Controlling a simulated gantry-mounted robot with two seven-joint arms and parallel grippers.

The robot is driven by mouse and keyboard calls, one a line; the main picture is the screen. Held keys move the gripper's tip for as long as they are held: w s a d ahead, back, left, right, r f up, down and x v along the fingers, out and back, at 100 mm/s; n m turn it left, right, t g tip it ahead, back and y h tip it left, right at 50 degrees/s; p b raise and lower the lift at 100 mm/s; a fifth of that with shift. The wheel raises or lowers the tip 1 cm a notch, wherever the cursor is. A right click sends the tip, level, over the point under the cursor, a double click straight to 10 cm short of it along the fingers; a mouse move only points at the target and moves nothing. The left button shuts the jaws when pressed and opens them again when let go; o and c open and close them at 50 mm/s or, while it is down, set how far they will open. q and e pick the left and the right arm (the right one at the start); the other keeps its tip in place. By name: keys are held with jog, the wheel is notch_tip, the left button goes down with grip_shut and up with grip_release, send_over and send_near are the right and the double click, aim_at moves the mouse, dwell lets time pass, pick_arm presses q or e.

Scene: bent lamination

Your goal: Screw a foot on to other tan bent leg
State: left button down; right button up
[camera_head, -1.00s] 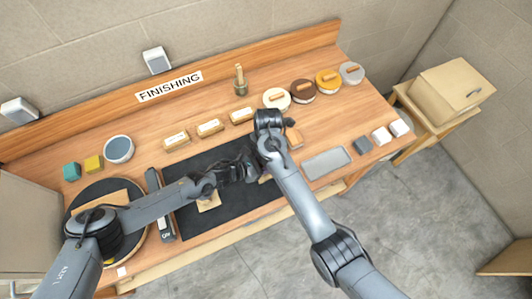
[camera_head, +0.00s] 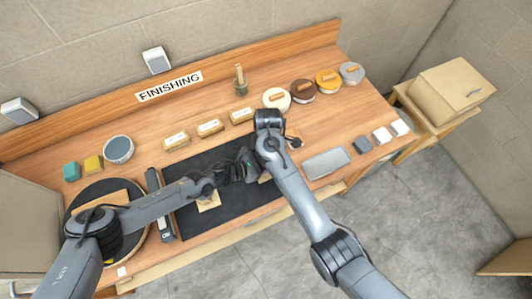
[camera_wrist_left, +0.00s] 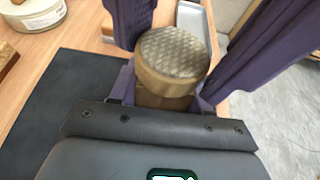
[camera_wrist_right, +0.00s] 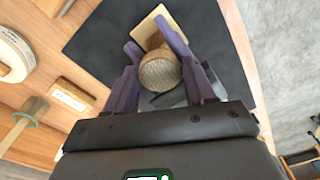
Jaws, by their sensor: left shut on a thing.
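My left gripper (camera_wrist_left: 175,40) is shut on a brown round piece with a cross-textured end face, likely the foot (camera_wrist_left: 172,55). My right gripper (camera_wrist_right: 155,35) is close by, its fingers on both sides of a similar textured round piece (camera_wrist_right: 160,73). I cannot tell whether the fingers press on it or whether both wrist views show one piece. A tan wooden piece (camera_wrist_right: 150,25) shows behind it over the mat. In the head view the gripper tips meet above the black mat (camera_head: 225,222), and the joint is hidden by the arms. Another tan piece (camera_head: 208,203) lies on the mat.
A dark round turntable (camera_head: 72,222) with a tan board is at the left. Labelled wooden blocks (camera_head: 210,127), round tins (camera_head: 303,90) and a brush (camera_head: 239,80) line the back. A grey tray (camera_head: 326,163) and small blocks (camera_head: 381,134) are at the right.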

jog(key=shift+o, duration=1.4)
jog(key=shift+r, duration=2.25)
jog(key=shift+c, duration=0.5)
